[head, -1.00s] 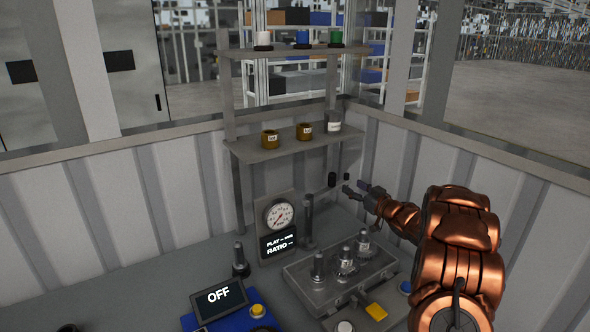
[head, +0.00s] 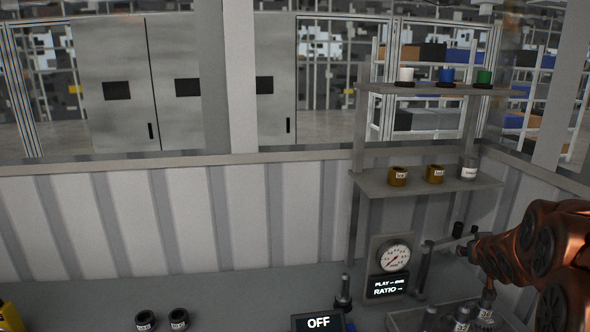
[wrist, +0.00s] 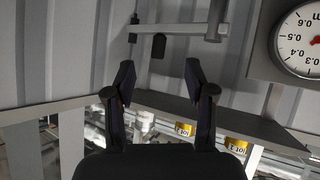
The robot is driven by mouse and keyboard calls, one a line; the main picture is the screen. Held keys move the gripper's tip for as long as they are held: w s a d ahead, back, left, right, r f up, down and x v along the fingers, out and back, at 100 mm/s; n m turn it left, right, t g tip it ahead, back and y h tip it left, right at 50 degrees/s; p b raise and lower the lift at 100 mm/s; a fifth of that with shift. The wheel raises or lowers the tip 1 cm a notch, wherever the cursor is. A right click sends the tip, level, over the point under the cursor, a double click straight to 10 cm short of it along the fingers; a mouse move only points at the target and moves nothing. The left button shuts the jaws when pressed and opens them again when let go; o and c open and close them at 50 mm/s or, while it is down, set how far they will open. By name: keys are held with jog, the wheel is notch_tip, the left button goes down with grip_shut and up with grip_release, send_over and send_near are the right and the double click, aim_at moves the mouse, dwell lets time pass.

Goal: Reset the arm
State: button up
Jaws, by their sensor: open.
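My copper arm (head: 545,250) comes in from the right edge of the head view. My gripper (wrist: 158,76) shows clearly in the wrist view, with its two dark fingers apart and nothing between them. In the head view it is small and partly lost against the dark post beside the gauge. In the wrist view, a grey bar (wrist: 180,29) with a dark block (wrist: 158,46) lies beyond the fingertips, apart from them. The round gauge (head: 395,256) stands left of the gripper in the head view. The wrist picture is upside down.
A higher shelf (head: 430,90) holds white, blue and green items.

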jog(key=s+a+f+g+y, duration=0.1)
jog(key=s+a+g, duration=0.3)
jog(key=s+a, duration=0.5)
jog(key=s+a+f+n+g+y, duration=0.1)
jog(key=s+a+g, duration=0.3)
jog(key=s+a, duration=0.6)
jog(key=s+a+f+g+y, duration=0.2)
jog(key=s+a, duration=0.8)
jog(key=s, duration=1.6)
jog(key=f+g+b, duration=0.1)
jog(key=g, duration=0.1)
jog(key=shift+s+f+n+g, duration=0.15)
jog(key=shift+s+n+g, duration=0.15)
jog(key=shift+g, duration=0.1)
jog(key=shift+d, duration=0.15)
